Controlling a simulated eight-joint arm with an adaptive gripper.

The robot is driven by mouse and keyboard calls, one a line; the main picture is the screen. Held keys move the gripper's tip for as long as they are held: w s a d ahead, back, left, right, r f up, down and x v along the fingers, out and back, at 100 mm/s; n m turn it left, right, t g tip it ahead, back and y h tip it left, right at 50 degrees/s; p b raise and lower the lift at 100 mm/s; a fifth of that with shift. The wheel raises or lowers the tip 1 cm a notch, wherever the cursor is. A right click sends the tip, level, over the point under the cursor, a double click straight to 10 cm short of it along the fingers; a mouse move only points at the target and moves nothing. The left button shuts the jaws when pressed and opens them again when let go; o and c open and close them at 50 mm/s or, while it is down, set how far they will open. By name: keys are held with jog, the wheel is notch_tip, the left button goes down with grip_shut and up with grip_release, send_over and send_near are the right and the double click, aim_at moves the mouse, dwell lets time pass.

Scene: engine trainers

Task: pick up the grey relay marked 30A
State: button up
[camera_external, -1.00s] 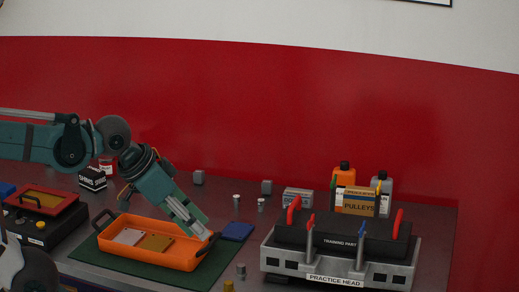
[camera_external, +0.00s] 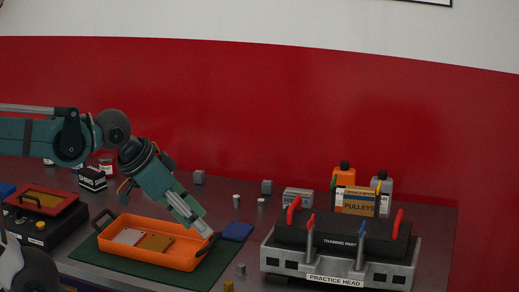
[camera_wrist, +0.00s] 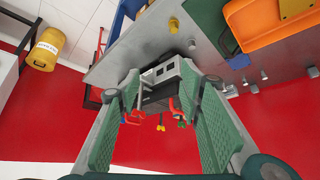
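Two small grey blocks stand towards the back of the bench in the external view, one at the left (camera_external: 198,177) and one nearer the middle (camera_external: 267,187). Either could be a relay; no 30A marking is legible on them. My gripper (camera_external: 205,230) is over the right end of the orange tray (camera_external: 150,257), in front of both blocks and apart from them. In the wrist view my gripper (camera_wrist: 165,92) has its two green fingers wide apart, with nothing held between them. Small grey pieces show right of the fingers there, but I cannot tell which are relays.
A practice head (camera_external: 340,252) with upright posts stands at the right. A blue pad (camera_external: 237,231) lies beside the tray. Small cylinders (camera_external: 236,201) stand mid-bench. A pulleys box (camera_external: 356,200) and bottles stand behind the head. A black case (camera_external: 38,223) sits at the left.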

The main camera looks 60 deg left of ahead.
jog(key=w+a+r+m+g+h+p, duration=0.1)
jog(key=w+a+r+m+p, duration=0.15)
jog(key=w+r, duration=0.45)
jog(key=w+a+r+m+g+p, duration=0.1)
jog(key=w+a+r+p, duration=0.2)
jog(key=w, duration=0.8)
jog(key=w+a+f+m+g+h+p, duration=0.1)
jog(key=w+a+f+p, duration=0.1)
jog(key=w+a, duration=0.4)
jog(key=w+a+f+m+p, duration=0.15)
jog(key=w+a, duration=0.25)
jog(key=w, duration=0.4)
jog(key=w+a+f+m+p, duration=0.2)
jog(key=w+a+f, duration=0.1)
jog(key=w+a, duration=0.15)
notch_tip(320, 180, down, 17)
jog(key=shift+d+r+g+h, duration=0.15)
jog(key=shift+d+g+h, duration=0.15)
jog(key=shift+h, duration=0.1)
jog(key=shift+b+x, duration=0.4)
jog(key=shift+x, duration=0.9)
